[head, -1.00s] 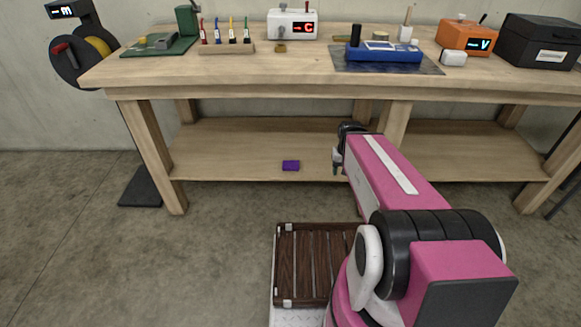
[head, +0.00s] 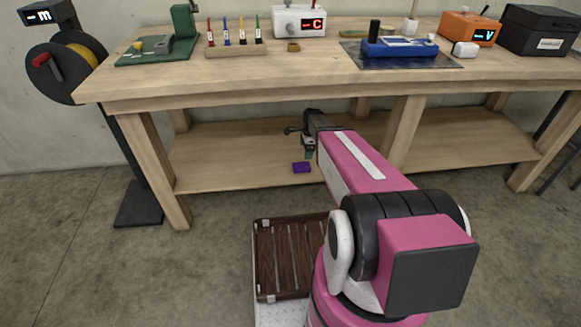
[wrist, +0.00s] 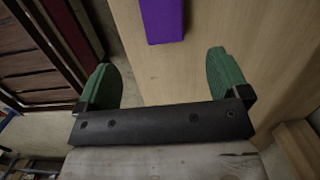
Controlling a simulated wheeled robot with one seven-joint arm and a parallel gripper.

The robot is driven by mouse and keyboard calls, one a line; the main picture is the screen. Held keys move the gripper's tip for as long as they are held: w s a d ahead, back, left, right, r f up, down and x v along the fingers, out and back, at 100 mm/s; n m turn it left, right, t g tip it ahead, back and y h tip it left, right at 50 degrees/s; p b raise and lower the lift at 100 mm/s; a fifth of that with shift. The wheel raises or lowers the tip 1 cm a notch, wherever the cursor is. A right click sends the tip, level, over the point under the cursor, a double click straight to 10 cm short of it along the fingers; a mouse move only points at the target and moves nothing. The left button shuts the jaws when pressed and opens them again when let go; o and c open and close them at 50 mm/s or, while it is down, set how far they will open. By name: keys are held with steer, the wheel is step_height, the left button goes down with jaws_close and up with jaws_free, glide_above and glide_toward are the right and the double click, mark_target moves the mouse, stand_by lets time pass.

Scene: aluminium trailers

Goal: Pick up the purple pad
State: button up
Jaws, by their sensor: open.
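The purple pad (head: 302,168) lies flat on the lower shelf of the wooden workbench, near the shelf's front edge. It also shows in the wrist view (wrist: 162,20) at the top, beyond the fingertips and partly cut off by the frame. My gripper (head: 308,153) is over the shelf, close to the pad and just above it in the head view. In the wrist view its two green fingers (wrist: 166,75) are spread wide with nothing between them but bare shelf behind.
The lower shelf (head: 225,160) is otherwise clear around the pad. The bench top (head: 330,75) overhangs it, and a wooden leg (head: 403,120) stands to the right of my arm. A slatted brown deck (head: 285,255) is on my base below.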

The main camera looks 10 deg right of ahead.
mark_target(302, 165)
steer(key=shift+m, duration=0.3)
steer(key=shift+w+a+f, duration=0.1)
steer(key=shift+a+f, duration=0.2)
steer(key=shift+f, duration=1.55)
steer(key=shift+w+a+f, duration=0.1)
steer(key=shift+a+f, duration=0.15)
steer(key=shift+f, duration=1.6)
steer(key=shift+a+f, duration=0.3)
steer(key=shift+f, duration=1.55)
steer(key=shift+f, duration=0.1)
steer(key=c, duration=1)
